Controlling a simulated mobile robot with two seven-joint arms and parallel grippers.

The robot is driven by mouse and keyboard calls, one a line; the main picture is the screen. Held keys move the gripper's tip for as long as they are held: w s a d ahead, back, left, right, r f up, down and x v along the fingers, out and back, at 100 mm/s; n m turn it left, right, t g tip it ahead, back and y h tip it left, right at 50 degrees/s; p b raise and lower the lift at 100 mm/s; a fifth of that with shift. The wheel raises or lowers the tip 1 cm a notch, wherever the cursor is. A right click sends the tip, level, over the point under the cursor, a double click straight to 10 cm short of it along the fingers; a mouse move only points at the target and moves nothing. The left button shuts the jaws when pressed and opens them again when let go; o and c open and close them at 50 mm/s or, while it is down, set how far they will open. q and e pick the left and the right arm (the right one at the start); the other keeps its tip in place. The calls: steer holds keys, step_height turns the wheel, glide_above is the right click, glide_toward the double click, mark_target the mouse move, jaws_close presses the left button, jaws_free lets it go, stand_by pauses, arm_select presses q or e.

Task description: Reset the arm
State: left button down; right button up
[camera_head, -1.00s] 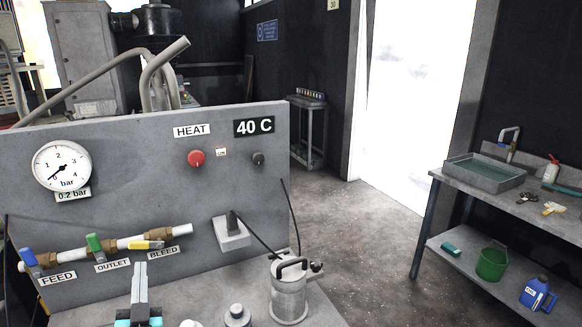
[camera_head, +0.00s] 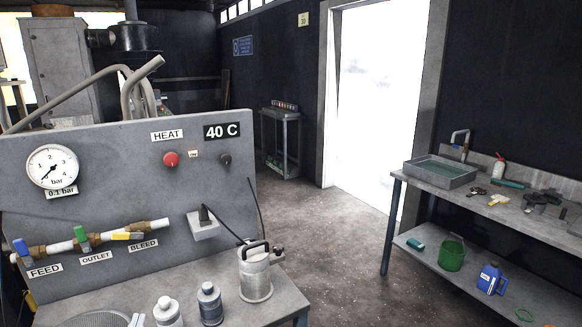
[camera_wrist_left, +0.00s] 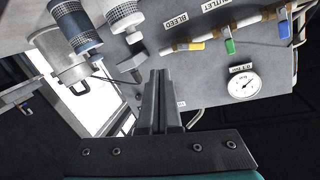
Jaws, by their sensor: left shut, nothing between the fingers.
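My left gripper (camera_wrist_left: 160,78) is shut and empty, its grey fingers pressed together in the left wrist view. The grey panel (camera_head: 110,125) carries a pipe with a blue FEED handle (camera_head: 22,250), a green OUTLET handle (camera_head: 82,238) and a yellow BLEED handle (camera_head: 128,235). The fingers appear apart from the panel and handles. The gauge (camera_head: 52,167) reads 0.1 bar. My right gripper is not in view.
A metal canister (camera_head: 256,275) and two capped bottles, one grey-blue (camera_head: 209,304) and one white (camera_head: 167,312), stand on the bench before the panel. A round sieve (camera_head: 98,320) lies at the front. A side bench (camera_head: 410,183) with a tray stands right; open floor lies between.

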arm_select(q)
steer(key=s+d+f+m+g+h, duration=0.15)
steer(key=s+d+g, duration=0.3)
steer(key=s, duration=0.45)
steer(key=s+d+f+g+h, duration=0.2)
steer(key=s+d+f+g, duration=0.15)
steer(key=s+d, duration=0.4)
steer(key=s+d+f+g+h, duration=0.1)
steer(key=s+d+g, duration=0.3)
steer(key=s, duration=0.7)
step_height(320, 180, down, 27)
steer(key=s+a+g+b, duration=0.1)
steer(key=g+b, duration=0.1)
steer(key=b, duration=0.3)
steer(key=s+a+f+g+b, duration=0.1)
steer(key=s+a+f+b, duration=0.1)
steer(key=s+f, duration=1.3)
step_height(320, 180, down, 3)
steer(key=shift+s+a+f+b, duration=0.15)
steer(key=shift+s+a+b, duration=0.2)
steer(key=shift+b, duration=0.55)
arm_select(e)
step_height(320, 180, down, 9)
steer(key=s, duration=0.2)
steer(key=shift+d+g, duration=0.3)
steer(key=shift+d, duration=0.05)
